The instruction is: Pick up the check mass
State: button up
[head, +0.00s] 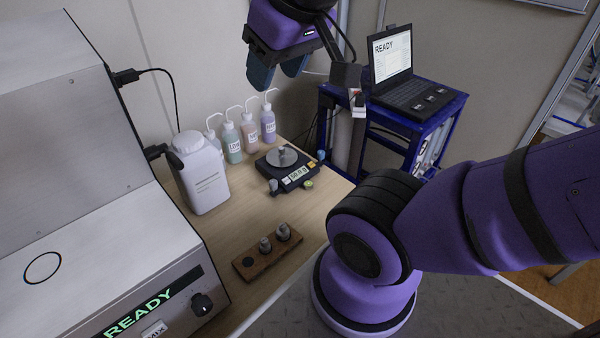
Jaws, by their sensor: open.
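A wooden block (256,267) lies on the bench with two small metal masses in it, a left one (265,246) and a right one (283,232). A dark, empty-looking recess is at the block's left end. A small grey shape (283,152) shows on the pan of the balance (290,179); I cannot tell whether it is a mass. Which piece is the check mass is not clear from here. My gripper (278,74) is open and empty, its blue fingers pointing down, high above the bench near the bottles and balance. It touches none of the masses.
Several wash bottles (250,133) and a large white bottle (203,178) stand behind and left of the balance. The analyser (105,250) with a READY display fills the left. A laptop (405,85) sits on a blue cart at the back. Bare bench surrounds the wooden block.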

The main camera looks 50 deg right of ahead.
aim_at(281, 149)
jog(key=l+u, duration=0.25)
jog(key=l, duration=1.4)
jog(key=i+l, duration=0.05)
jog(key=i, duration=0.05)
